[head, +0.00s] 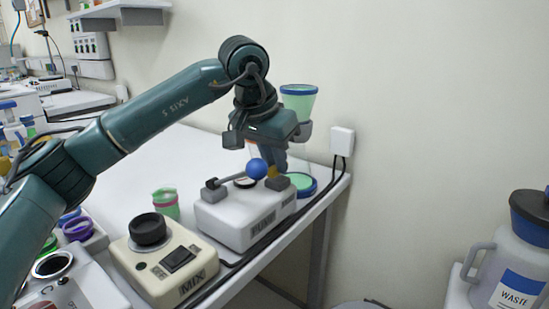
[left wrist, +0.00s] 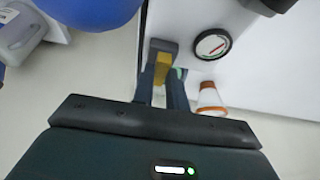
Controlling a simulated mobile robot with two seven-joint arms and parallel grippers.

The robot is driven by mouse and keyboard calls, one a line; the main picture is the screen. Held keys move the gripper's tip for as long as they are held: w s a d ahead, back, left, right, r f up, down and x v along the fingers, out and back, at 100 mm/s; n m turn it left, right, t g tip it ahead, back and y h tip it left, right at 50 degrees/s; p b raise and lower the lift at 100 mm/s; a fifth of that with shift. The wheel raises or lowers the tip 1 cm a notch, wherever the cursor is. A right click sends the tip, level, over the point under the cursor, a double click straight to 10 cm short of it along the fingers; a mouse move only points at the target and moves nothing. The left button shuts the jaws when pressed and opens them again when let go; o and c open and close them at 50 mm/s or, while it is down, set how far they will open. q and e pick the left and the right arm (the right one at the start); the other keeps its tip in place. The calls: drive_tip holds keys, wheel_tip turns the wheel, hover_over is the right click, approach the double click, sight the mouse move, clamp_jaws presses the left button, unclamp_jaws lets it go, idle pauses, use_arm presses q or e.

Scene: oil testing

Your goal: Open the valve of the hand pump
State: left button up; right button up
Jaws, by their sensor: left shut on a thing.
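The hand pump (head: 232,219) is a white box labelled "PUMP" near the table's front edge. Its lever ends in a blue ball (head: 257,169), which also shows large in the left wrist view (left wrist: 88,8). A round gauge (left wrist: 213,44) sits on its top. The yellow valve (head: 273,172) stands on a dark grey fitting at the pump's right end. My left gripper (head: 280,167) points down there and is shut on the yellow valve (left wrist: 162,68), seen between its fingers in the left wrist view. My right gripper is not in view.
A cream mixer (head: 195,285) labelled "MIX" stands left of the pump. A green-filled funnel-shaped vessel (head: 299,102) is behind my gripper. An orange-and-white cone-shaped thing (left wrist: 210,98) is close to the fingers. A waste jug (head: 503,262) stands at far right.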

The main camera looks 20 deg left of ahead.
use_arm(q)
clamp_jaws()
